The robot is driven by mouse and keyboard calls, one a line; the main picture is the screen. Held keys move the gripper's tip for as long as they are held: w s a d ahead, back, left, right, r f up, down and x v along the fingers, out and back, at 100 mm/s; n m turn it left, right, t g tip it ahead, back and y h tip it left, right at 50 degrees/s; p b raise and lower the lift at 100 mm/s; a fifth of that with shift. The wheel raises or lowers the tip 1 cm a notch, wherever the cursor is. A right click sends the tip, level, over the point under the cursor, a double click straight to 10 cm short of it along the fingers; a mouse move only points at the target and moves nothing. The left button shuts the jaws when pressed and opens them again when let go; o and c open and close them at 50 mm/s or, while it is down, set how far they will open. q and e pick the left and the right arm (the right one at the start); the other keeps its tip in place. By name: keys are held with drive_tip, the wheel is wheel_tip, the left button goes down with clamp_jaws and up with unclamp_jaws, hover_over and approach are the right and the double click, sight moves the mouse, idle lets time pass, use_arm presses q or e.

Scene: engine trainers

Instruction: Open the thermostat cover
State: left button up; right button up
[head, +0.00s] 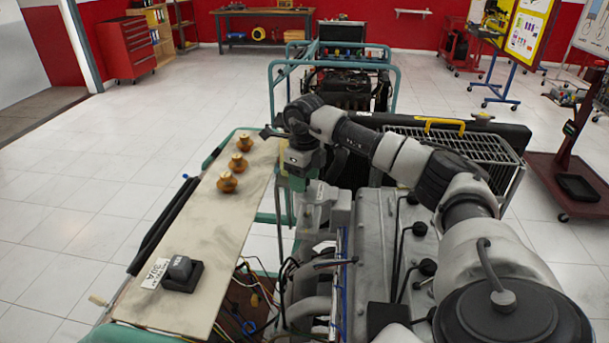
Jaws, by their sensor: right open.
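A pale grey metal housing (322,198) stands at the front end of the engine (385,235); it may hold the thermostat cover, but I cannot make out a separate cover or whether it is open. My right arm reaches in from the lower right, over the engine. My right gripper (291,182) is open, above and just left of the housing, beside the edge of the light panel. Its fingertips are small and partly hidden by the wrist, and I cannot tell whether they touch anything. My left gripper is not in view.
Loose wires (250,300) lie between panel and engine. A grille (455,153) stands behind the engine, and a green-framed trainer (345,85) farther back. Left floor is clear.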

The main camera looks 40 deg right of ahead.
clamp_jaws()
idle(0.3)
